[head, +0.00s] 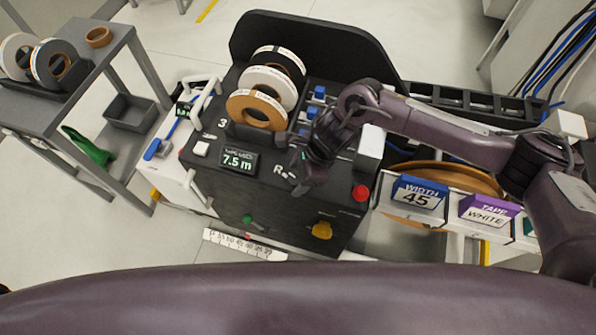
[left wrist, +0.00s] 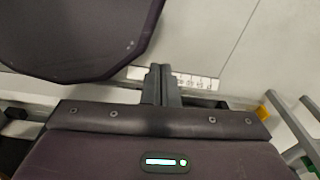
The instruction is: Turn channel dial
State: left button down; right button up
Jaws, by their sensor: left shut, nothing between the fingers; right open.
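A black edge banding machine (head: 300,221) stands in the middle of the head view. I cannot tell which control is the channel dial; part of the panel beside a partly covered "R" label is hidden by my right gripper. My right gripper (head: 298,176) is open over the machine's top panel, pointing down; contact cannot be told. My left gripper (left wrist: 161,86) is shut and empty in the left wrist view, near a white ruler strip (left wrist: 196,81).
White, orange and black tape rolls (head: 268,90) stand on the machine's top. A red button (head: 360,193) is at its right edge. A grey cart (head: 92,75) stands at left.

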jog(key=c, duration=1)
pick_arm(q)
jog(key=shift+s+a+f, duration=0.1)
jog(key=shift+s, duration=0.75)
jog(key=shift+w+f, duration=0.1)
